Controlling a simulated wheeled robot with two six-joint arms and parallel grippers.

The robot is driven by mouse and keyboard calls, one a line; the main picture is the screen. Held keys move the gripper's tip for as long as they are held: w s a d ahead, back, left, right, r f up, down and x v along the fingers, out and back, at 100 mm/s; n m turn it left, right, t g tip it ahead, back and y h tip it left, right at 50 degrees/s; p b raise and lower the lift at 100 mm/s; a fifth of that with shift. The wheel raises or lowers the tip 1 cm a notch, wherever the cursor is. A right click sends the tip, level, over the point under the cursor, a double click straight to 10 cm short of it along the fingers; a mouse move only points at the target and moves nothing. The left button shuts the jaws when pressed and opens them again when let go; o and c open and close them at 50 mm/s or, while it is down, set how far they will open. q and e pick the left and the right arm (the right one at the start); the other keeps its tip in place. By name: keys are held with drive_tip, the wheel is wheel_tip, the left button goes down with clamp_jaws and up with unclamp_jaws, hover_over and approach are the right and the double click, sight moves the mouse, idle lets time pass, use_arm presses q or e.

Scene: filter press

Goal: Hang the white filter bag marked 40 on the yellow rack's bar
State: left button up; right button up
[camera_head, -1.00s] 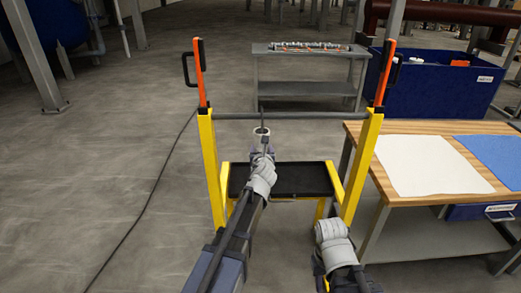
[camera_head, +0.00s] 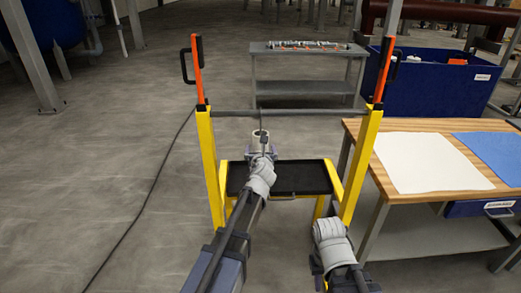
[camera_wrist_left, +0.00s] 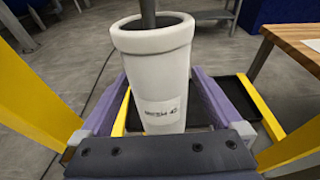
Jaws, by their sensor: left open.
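The white filter bag (camera_head: 259,142) is upright below the yellow rack's grey bar (camera_head: 225,112). In the left wrist view the bag (camera_wrist_left: 152,75) shows a thick round rim and a label ending in 40. A dark rod rises from its mouth toward the bar; whether its upper end is hooked over the bar I cannot tell. My left gripper (camera_wrist_left: 155,115) is open, its purple fingers on either side of the bag's lower part. My right arm is folded low at the picture's bottom; its fingers cannot be made out.
The yellow rack (camera_head: 208,160) has orange-topped posts and a black tray (camera_head: 305,178) below the bar. A wooden table (camera_head: 475,200) with white and blue sheets stands right. A grey bench (camera_head: 305,88) and blue bin (camera_head: 430,88) stand behind.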

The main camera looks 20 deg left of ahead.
use_arm(q)
drive_tip(key=s+d+f+n+g+h+p, duration=0.1)
drive_tip(key=s+d+n+g+p, duration=0.2)
drive_tip(key=s+n, duration=0.6)
drive_tip(key=s+d+f+n+g+h+p, duration=0.1)
drive_tip(key=s+d+n+g+p, duration=0.3)
drive_tip(key=s, duration=1.1)
drive_tip(key=s+d+f+n+g+h+p, duration=0.1)
drive_tip(key=s+d+f+n+g+p, duration=0.2)
drive_tip(key=s+d+n+g, duration=0.4)
drive_tip(key=s+d+n+p, duration=0.1)
drive_tip(key=s+n, duration=0.4)
drive_tip(key=n, duration=0.4)
drive_tip(key=shift+d+f+g, duration=0.25)
drive_tip(key=shift+d+g, duration=0.05)
drive_tip(key=shift+g, duration=0.1)
